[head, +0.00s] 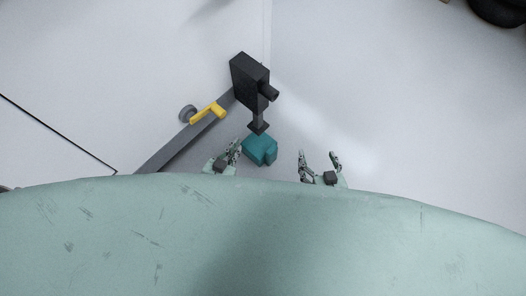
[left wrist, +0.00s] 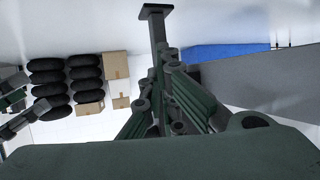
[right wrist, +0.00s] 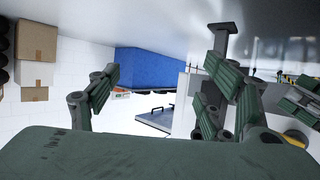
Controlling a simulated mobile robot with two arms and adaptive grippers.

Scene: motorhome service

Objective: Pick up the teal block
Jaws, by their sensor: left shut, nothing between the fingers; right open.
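The teal block (head: 261,150) shows in the head view, just beyond and between my two grippers, beside the foot of a dark post. I cannot make it out in either wrist view. My left gripper (head: 237,149) is just left of the block, its fingers shut and empty; the shut fingers also show in the left wrist view (left wrist: 168,55). I cannot tell whether it touches the block. My right gripper (head: 318,154) is open and empty, to the right of the block with a gap between; its spread fingers show in the right wrist view (right wrist: 160,78).
A dark boxy unit (head: 250,80) on a post stands directly behind the block. A grey bar (head: 185,145) with a yellow handle (head: 207,112) runs to its left. Stacked tyres (left wrist: 85,80), cardboard boxes (left wrist: 115,67) and a blue object (right wrist: 150,72) are farther away.

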